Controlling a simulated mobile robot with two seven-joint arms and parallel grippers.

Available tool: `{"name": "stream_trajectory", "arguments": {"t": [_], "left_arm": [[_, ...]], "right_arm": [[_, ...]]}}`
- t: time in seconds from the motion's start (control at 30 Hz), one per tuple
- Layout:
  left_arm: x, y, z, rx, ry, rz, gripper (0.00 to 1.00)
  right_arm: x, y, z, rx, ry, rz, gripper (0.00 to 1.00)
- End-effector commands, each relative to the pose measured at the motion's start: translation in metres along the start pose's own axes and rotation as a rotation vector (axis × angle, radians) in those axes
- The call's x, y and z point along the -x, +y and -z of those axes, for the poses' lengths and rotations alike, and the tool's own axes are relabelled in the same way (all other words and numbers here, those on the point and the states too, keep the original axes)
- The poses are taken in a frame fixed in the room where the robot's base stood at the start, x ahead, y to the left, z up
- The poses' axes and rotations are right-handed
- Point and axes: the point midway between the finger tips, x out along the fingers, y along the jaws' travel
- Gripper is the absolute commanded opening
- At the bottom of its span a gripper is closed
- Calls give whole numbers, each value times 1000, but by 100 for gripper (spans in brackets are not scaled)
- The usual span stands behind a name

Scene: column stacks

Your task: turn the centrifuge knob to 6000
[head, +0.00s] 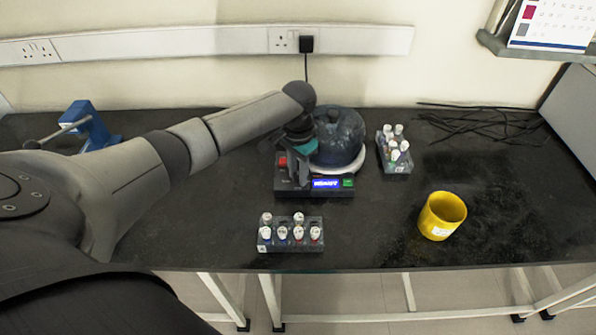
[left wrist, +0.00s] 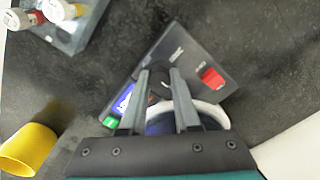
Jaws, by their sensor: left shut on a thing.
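The centrifuge (head: 343,140) stands on the black bench, with a dark rounded lid, a white rim and a dark front panel. The panel carries a lit blue display (head: 326,184), a green button (head: 348,183) and a red switch (head: 282,162). The display text is too small to read. My left gripper (left wrist: 159,78) reaches down to the panel between display and red switch. Its fingers are shut on the dark knob (left wrist: 158,90), which is mostly hidden between them. The knob's pointer and scale cannot be made out. My right gripper is out of view.
A rack of capped vials (head: 290,248) stands in front of the centrifuge and another rack (head: 396,165) to its right. A yellow mug (head: 441,216) stands further right. Black cables (head: 480,125) lie at the back right. A blue device (head: 88,125) stands at the left.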

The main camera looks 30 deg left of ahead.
Motion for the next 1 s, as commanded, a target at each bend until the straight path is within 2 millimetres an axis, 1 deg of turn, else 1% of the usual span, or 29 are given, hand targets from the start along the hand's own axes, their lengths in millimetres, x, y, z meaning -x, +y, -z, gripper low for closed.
{"name": "stream_trajectory", "arguments": {"t": [0.03,0.13,0.17,0.47,0.67,0.87,1.0], "left_arm": [[0,0,0,0,0,0,14],[0,0,0,0,0,0,2],[0,0,0,0,0,0,0],[0,0,0,-1,1,1,0],[2,0,0,-32,0,0,0],[3,0,0,-132,-1,-1,0],[4,0,0,-244,-1,-2,0]], "right_arm": [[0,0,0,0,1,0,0],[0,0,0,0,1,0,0],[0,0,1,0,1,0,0],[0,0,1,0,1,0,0],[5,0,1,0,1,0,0],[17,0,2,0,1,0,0],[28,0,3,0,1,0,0]]}}
